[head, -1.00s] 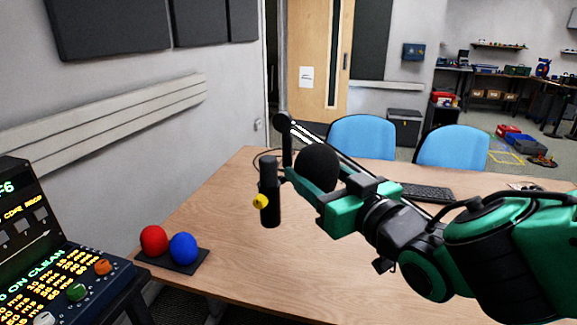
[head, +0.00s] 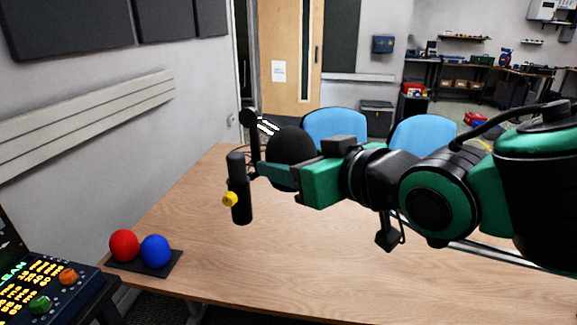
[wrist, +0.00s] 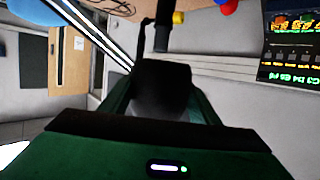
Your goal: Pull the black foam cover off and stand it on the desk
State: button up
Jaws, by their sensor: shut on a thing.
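The black foam cover (head: 290,158) is a round dark ball held between the fingers of my green gripper (head: 276,172), which is shut on it. It also shows in the wrist view (wrist: 160,88), in front of the fingers. The bare black microphone (head: 240,205) with a yellow knob hangs upright from its boom, just left of the cover in the head view. The two look apart there; in the wrist view the microphone (wrist: 163,32) lines up behind the cover, and I cannot tell the gap. The wooden desk (head: 300,260) lies below.
Red (head: 124,245) and blue (head: 156,250) balls sit on a dark base at the desk's left edge. A control console (head: 40,285) stands at front left. Blue chairs (head: 335,124) are behind the desk. The desk's front middle is clear.

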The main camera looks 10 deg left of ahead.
aim_at(289, 129)
jog(key=shift+a+r, duration=0.1)
jog(key=shift+r, duration=4.05)
